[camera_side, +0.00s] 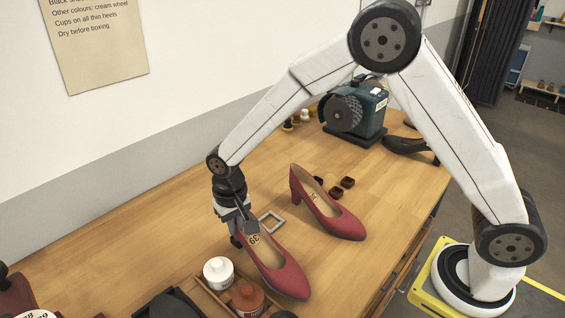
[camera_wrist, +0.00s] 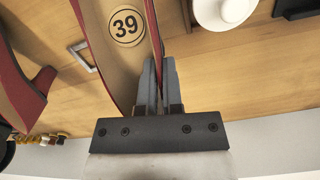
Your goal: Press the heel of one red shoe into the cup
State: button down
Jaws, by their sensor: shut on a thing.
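One red shoe (camera_side: 278,272), marked 39 inside, is held by my gripper (camera_side: 243,218) at the heel end; its toe points to the lower right, by the jar tray. In the wrist view, the fingers (camera_wrist: 158,75) pinch the side wall of this shoe (camera_wrist: 103,50). Its heel is mostly hidden behind the gripper, and I cannot tell whether it touches the table. The other red shoe (camera_side: 329,212) stands upright on the table to the right, block heel at the back; it also shows in the wrist view (camera_wrist: 14,90). Small dark brown cups (camera_side: 335,192) lie beyond it.
A metal square frame (camera_side: 266,216) lies between the shoes. A wooden tray (camera_side: 205,294) holds a white jar (camera_side: 218,272) and a brown jar (camera_side: 248,298) in front. A teal brush machine (camera_side: 362,112) and black shoe (camera_side: 405,146) stand at the back. The table's right side is clear.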

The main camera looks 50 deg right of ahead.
jog(key=shift+f, duration=0.75)
dwell(0.3)
jog(key=c, duration=0.7)
grip_release()
jog(key=shift+r, duration=3.9)
jog(key=shift+s+d, duration=0.25)
jog(key=shift+d, duration=0.25)
jog(key=s+d+n+t, duration=0.2)
jog(key=s+d, duration=1.1)
jog(key=s, duration=0.2)
jog(key=shift+s+d+f+t, duration=0.15)
jog(key=shift+d+t, duration=0.15)
